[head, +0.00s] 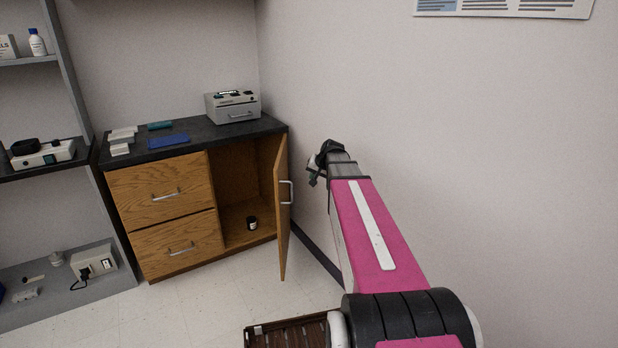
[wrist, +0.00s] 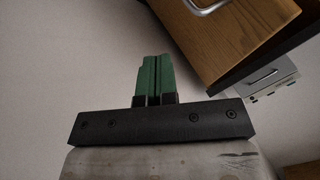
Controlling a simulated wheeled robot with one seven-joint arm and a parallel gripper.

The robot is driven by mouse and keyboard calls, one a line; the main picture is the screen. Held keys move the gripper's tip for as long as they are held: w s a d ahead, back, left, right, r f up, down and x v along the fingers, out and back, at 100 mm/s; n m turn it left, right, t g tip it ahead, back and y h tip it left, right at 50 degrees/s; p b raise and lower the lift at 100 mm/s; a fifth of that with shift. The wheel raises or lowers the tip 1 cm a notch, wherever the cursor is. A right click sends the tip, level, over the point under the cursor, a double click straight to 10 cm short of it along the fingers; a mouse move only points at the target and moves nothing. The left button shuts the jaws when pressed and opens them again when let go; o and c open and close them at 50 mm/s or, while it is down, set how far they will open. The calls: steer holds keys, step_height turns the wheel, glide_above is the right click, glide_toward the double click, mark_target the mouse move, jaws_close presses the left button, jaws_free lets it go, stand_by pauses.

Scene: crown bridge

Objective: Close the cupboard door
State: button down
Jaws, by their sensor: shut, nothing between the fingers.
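The wooden cupboard door (head: 281,205) stands open in the head view, swung out toward me from its right-hand hinge side. A silver handle (head: 287,190) sits on its outer face. The cupboard (head: 240,185) is open, with a small dark jar (head: 252,223) on its floor. My gripper (head: 315,166) is to the right of the door, between it and the wall, apart from it in the picture. In the wrist view the green fingers (wrist: 154,78) are together and empty. The door (wrist: 225,40) and its handle (wrist: 206,5) show at upper right there.
Wooden drawers (head: 165,193) stand left of the cupboard, both shut. A grey device (head: 233,107) and a blue pad (head: 169,142) lie on the dark counter (head: 190,135). The wall (head: 450,130) is close on the right. A brown slatted thing (head: 290,335) is at the bottom. Floor before the cupboard is clear.

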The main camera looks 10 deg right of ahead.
steer(key=w+a+f, duration=0.5)
steer(key=w+f, duration=0.1)
steer(key=shift+a+f, duration=0.2)
steer(key=shift+a, duration=0.1)
steer(key=shift+a, duration=0.1)
